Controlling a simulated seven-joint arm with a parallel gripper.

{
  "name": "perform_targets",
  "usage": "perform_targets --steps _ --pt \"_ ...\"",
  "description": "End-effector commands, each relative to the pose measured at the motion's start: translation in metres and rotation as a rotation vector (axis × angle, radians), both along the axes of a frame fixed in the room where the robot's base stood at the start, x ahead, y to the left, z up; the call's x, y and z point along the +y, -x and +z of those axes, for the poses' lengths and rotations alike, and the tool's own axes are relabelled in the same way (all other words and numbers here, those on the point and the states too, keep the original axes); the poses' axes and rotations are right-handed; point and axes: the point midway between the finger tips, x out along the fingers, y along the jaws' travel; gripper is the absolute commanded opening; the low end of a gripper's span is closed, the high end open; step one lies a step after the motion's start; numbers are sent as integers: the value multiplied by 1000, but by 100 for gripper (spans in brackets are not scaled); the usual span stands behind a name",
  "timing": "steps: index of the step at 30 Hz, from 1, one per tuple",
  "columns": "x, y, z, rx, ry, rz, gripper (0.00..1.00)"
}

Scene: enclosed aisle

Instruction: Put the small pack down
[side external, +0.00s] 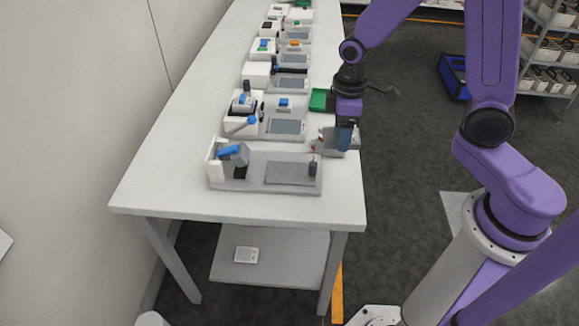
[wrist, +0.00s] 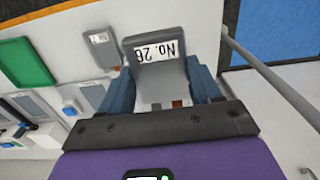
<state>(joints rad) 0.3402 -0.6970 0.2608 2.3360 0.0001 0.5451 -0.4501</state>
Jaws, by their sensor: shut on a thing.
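My gripper (side external: 345,145) is at the right edge of the long white table (side external: 180,195), pointing down. In the wrist view its two blue fingers (wrist: 162,92) are shut on a small grey pack with a white label reading "No. 26" (wrist: 153,62). The pack sits between the fingers, its labelled end outward. In the side view the pack (side external: 328,139) is partly hidden by the gripper. I cannot tell whether it touches the tabletop.
A grey station with a blue lever (side external: 234,151) stands at the table's near end; several similar stations line up behind it. A green tray (side external: 318,99) is just beyond my gripper and also shows in the wrist view (wrist: 24,64). The near front strip is clear.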

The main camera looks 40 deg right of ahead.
Motion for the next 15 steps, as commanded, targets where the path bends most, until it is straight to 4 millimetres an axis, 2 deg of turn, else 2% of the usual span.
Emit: perform_targets --steps 1,3,8,11,15 --pt "15 9 2 -1 0 5 28" --pt "29 18 4 -2 -1 -2 28" --pt "46 31 5 -1 0 -17 28" --pt "51 29 3 0 0 -22 28" --pt "56 10 -7 1 1 -24 28"
